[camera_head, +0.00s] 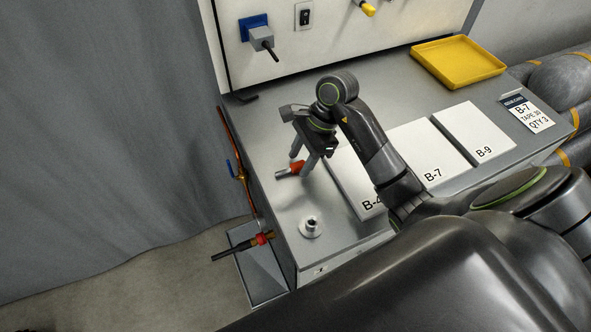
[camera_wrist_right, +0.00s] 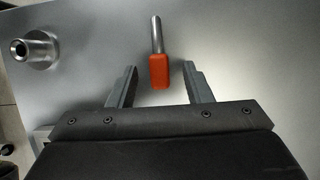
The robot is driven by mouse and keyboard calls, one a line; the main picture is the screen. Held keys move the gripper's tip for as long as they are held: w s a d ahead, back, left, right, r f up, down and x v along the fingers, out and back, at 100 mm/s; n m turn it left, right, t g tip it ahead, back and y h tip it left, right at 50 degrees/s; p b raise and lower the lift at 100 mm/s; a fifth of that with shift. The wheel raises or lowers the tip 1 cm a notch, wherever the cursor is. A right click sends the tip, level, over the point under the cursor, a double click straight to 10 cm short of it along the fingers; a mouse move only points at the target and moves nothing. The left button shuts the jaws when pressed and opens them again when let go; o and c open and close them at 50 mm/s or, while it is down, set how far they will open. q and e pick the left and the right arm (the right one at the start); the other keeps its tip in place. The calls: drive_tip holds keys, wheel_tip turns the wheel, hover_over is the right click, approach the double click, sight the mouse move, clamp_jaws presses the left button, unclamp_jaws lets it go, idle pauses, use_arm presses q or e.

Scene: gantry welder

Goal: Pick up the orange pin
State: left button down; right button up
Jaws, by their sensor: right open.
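The orange pin (camera_head: 291,169) lies on the grey bench top, its orange grip toward my gripper and its metal shaft pointing left in the head view. It also shows in the right wrist view (camera_wrist_right: 158,70), with the orange end near the space between the fingertips and the shaft pointing away. My right gripper (camera_head: 313,164) is open over the bench beside the pin. In the right wrist view its two fingers (camera_wrist_right: 160,82) stand apart on either side of the orange end, with visible gaps. My left gripper is not in view.
A round metal socket (camera_head: 311,226) stands on the bench near its front left corner. White panels marked B-7 (camera_head: 425,160) and B-9 (camera_head: 476,133) lie to the right. A yellow tray (camera_head: 457,63) sits at the back right.

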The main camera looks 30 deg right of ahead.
drive_tip(key=shift+a+f, duration=0.2)
drive_tip(key=shift+f, duration=0.1)
drive_tip(key=shift+c, duration=0.2)
drive_tip(key=c, duration=0.9)
clamp_jaws()
drive_tip(key=shift+r, duration=0.15)
